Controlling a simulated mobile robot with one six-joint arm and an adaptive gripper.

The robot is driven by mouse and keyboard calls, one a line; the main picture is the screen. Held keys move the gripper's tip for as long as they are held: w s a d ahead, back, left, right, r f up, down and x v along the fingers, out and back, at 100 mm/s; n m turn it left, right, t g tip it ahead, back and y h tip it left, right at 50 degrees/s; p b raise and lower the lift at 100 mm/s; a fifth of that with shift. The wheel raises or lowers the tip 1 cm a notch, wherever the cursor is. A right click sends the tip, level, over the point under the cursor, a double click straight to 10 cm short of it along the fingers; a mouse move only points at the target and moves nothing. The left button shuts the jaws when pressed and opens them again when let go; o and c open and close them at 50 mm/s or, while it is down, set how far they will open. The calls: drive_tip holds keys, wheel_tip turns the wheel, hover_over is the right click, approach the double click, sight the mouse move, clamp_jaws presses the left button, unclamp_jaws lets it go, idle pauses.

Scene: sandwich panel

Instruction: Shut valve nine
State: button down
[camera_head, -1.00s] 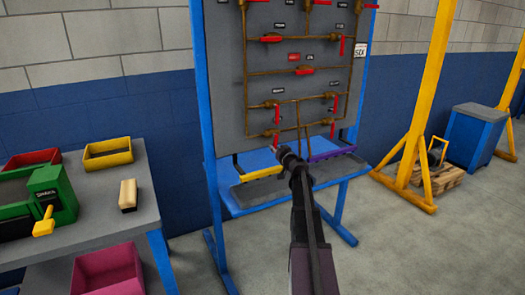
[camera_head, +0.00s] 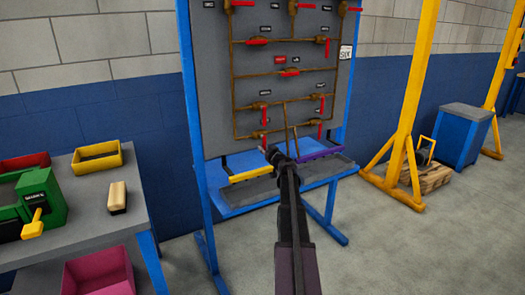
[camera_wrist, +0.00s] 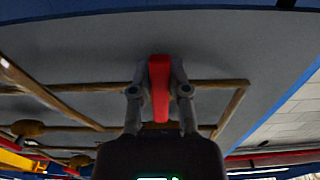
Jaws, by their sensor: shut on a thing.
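The grey valve panel (camera_head: 215,90) carries brown pipes and several red valve handles. Its labels are too small for me to tell which is valve nine. My gripper (camera_head: 272,154) is at the panel's lower left, by a red handle (camera_head: 265,143) that hangs down from the lower-left valve. In the wrist view, my gripper (camera_wrist: 159,92) is shut on a red handle (camera_wrist: 160,75), with one finger on each side of it. A brown pipe (camera_wrist: 220,86) runs behind it and bends at a corner. The valve body is mostly hidden there.
Below the panel, a blue-framed shelf has a yellow strip (camera_head: 250,174) and a purple strip (camera_head: 320,153). Another red handle (camera_head: 320,129) hangs to the right. A workbench (camera_head: 75,230) with bins stands at the left. Yellow posts (camera_head: 408,100) stand at the right, with clear floor before them.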

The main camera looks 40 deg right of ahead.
drive_tip(key=c, duration=0.7)
unclamp_jaws()
drive_tip(key=shift+w+a, duration=0.1)
drive_tip(key=shift+w, duration=0.15)
drive_tip(key=shift+o, duration=0.5)
drive_tip(key=shift+s, duration=0.1)
drive_tip(key=shift+s, duration=0.1)
drive_tip(key=v, duration=1.1)
drive_tip(key=shift+s, duration=0.4)
drive_tip(key=shift+f, duration=0.1)
